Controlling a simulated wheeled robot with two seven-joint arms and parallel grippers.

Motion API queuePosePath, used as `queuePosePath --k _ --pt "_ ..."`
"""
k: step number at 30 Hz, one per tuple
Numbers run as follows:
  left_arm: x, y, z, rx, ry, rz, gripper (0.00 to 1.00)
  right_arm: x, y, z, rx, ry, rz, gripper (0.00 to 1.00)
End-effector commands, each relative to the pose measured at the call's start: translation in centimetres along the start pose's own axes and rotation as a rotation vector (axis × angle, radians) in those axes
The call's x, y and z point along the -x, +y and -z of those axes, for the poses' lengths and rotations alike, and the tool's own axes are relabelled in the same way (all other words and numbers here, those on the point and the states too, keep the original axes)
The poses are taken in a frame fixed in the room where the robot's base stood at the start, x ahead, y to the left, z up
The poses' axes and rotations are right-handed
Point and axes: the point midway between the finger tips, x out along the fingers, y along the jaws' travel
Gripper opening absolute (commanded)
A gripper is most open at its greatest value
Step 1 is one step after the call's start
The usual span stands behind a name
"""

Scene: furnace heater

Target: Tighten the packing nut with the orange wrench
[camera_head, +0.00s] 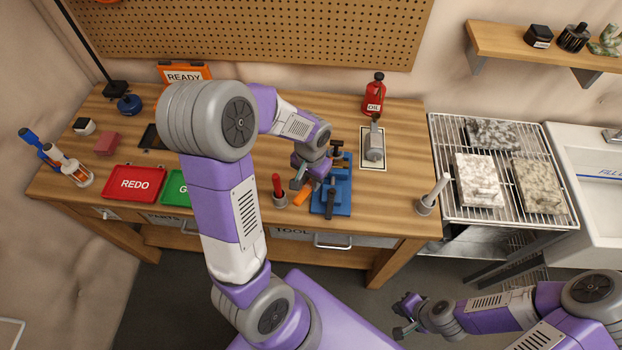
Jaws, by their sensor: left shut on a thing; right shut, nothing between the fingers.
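My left gripper (300,181) is over the workbench, shut on the orange wrench (304,195), whose orange end shows just below the fingers. The wrench is at the left side of a blue fixture (340,198) with dark fittings on it. The packing nut cannot be made out; my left wrist and gripper cover part of that area. Whether the wrench touches the fixture or a nut cannot be told. My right gripper (402,317) is shut and empty, low in front of the bench, far from the fixture.
A cup with a red-handled tool (279,192) stands close left of the wrench. A grey part on a pale mat (374,148) and a red oil bottle (374,97) are behind right. A red REDO tray (135,184) and a partly hidden green tray (178,188) lie left.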

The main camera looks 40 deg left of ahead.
Motion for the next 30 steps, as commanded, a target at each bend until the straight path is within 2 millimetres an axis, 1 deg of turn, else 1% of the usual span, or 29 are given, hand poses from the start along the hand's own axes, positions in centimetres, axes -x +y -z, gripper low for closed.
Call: queuePosePath --k 1,4,14,17,30 --pt "0.4 0.0 0.1 0.000 0.002 0.000 0.00 0.3 -0.1 0.0 0.000 0.000 0.000 0.00" --pt "0.7 0.0 0.1 0.000 0.002 0.000 0.00 0.5 -0.2 0.0 0.000 0.000 0.000 0.00" --pt "0.7 0.0 -0.1 0.000 0.001 0.000 0.00 0.5 -0.2 0.0 0.000 0.000 0.000 0.00" --pt "0.7 0.0 -0.6 0.001 0.002 0.000 0.00 0.4 -0.1 0.0 0.000 0.000 0.000 0.00" --pt "0.7 0.0 -5.1 0.002 0.002 -0.001 0.00 0.1 0.0 0.0 0.000 0.000 0.000 0.00"
